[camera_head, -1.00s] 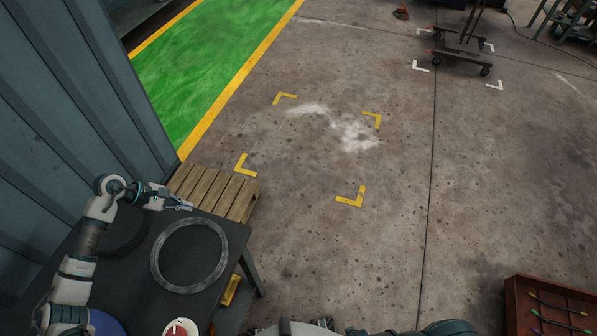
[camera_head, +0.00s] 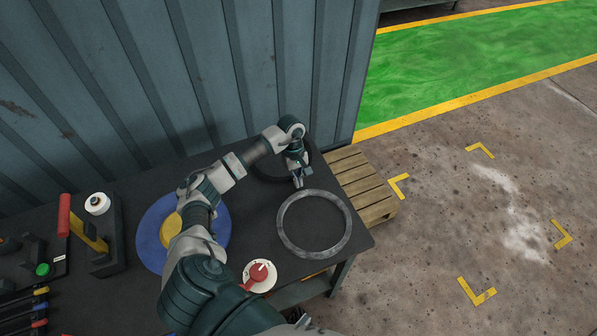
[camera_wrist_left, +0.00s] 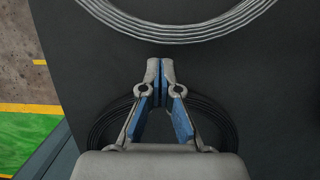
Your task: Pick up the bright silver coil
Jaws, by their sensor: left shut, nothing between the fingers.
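The bright silver coil (camera_head: 288,237) is a large flat ring lying on the dark table (camera_head: 250,175) near its right end. Its near arc also shows at the top of the left wrist view (camera_wrist_left: 180,32). My left gripper (camera_head: 298,184) is shut and empty, pointing down just beyond the coil's upper left rim in the head view. In the left wrist view its closed tips (camera_wrist_left: 160,62) are a short way from the coil, apart from it. A black coil (camera_head: 262,177) lies behind and under my left gripper, partly hidden. My right gripper is not in view.
A blue disc with a yellow centre (camera_head: 150,238) lies left of the coil, partly behind my left arm. A wooden pallet (camera_head: 360,185) stands beside the table. A corrugated wall (camera_head: 200,75) rises behind.

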